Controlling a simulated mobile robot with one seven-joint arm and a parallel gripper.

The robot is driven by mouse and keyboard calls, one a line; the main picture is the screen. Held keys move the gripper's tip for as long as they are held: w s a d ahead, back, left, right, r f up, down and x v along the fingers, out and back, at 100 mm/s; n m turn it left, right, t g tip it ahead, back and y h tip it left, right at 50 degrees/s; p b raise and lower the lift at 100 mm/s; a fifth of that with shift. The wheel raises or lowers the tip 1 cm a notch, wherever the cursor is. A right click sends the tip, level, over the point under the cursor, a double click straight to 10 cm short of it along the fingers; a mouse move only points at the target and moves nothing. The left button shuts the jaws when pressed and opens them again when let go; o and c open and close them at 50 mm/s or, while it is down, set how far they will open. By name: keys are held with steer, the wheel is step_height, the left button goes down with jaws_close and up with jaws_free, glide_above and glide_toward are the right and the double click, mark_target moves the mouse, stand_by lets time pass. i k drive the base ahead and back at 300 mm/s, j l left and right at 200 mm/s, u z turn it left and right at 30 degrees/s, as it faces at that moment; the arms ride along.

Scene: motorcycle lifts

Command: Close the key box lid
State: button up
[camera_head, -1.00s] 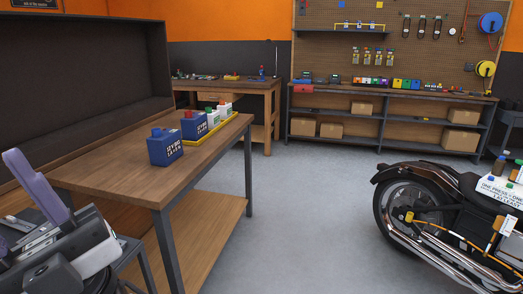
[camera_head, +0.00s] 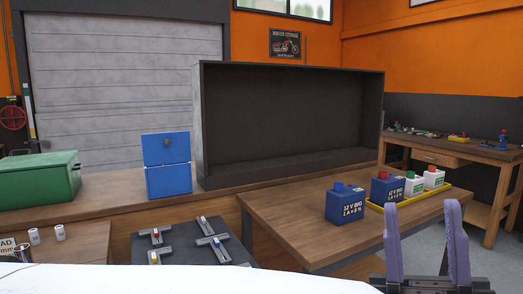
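A blue box (camera_head: 169,181), which looks like the key box, stands on the wooden counter left of centre. Its blue lid (camera_head: 166,150) appears raised upright above the body, with a small round fitting near its top. The inside of the box cannot be made out. My gripper (camera_head: 423,206) is at the lower right, with its two purple fingers pointing up and spread wide. Nothing shows between them. It is well to the right of the blue box and apart from it.
A green box (camera_head: 38,180) stands on the counter at left. A large dark open cabinet (camera_head: 290,125) stands right of the blue box. A grey mat (camera_head: 185,237) with several clamp-like tools lies in front. A wooden table (camera_head: 300,225) holds battery boxes and a yellow tray (camera_head: 437,191).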

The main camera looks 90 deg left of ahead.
mark_target(161, 148)
steer(key=z, duration=8.75)
steer(key=l+z, duration=0.1)
steer(key=i+l, duration=0.05)
